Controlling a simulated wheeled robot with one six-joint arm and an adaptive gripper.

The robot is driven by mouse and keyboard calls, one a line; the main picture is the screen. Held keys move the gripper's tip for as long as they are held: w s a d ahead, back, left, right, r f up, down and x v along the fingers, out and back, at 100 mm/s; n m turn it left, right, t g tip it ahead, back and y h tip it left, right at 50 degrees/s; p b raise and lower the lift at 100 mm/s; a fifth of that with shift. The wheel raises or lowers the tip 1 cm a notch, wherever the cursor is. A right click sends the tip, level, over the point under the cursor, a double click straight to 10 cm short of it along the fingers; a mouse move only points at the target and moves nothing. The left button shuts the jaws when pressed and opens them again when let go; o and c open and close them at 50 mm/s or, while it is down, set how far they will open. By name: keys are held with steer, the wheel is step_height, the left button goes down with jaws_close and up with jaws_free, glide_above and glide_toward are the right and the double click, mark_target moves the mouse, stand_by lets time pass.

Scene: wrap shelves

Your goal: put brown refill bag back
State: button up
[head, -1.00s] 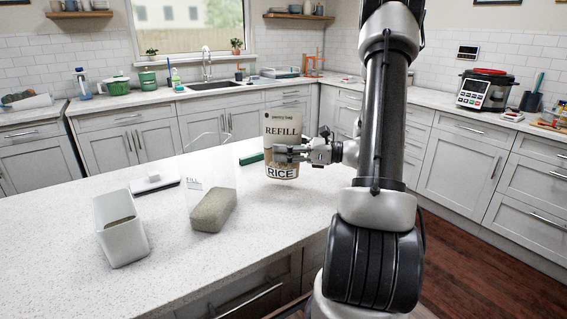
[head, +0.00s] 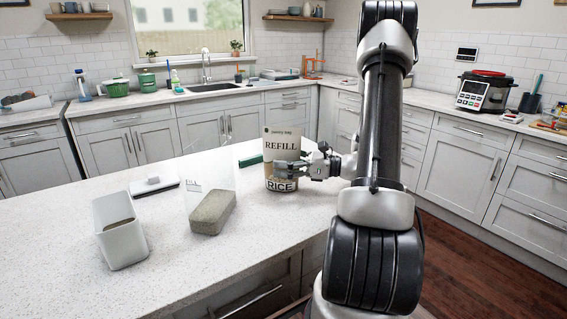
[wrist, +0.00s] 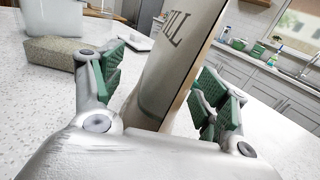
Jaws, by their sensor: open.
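The brown refill bag (head: 283,147), marked REFILL and RICE, stands upright on the white speckled island counter (head: 262,225), near its far right part. My gripper (head: 292,170) reaches it from the right at its lower half. In the wrist view the bag (wrist: 170,75) stands slightly tilted between the green-padded fingers of my gripper (wrist: 163,78). The fingers are open, with gaps between pads and bag. The bag's foot is partly hidden by my gripper in the wrist view.
The front counter is clear.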

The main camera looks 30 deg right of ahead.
steer(key=shift+s+d+r, duration=0.1)
steer(key=shift+d+r, duration=0.05)
steer(key=v, duration=1.1)
steer(key=shift+s+d, duration=0.2)
steer(key=shift+s, duration=0.05)
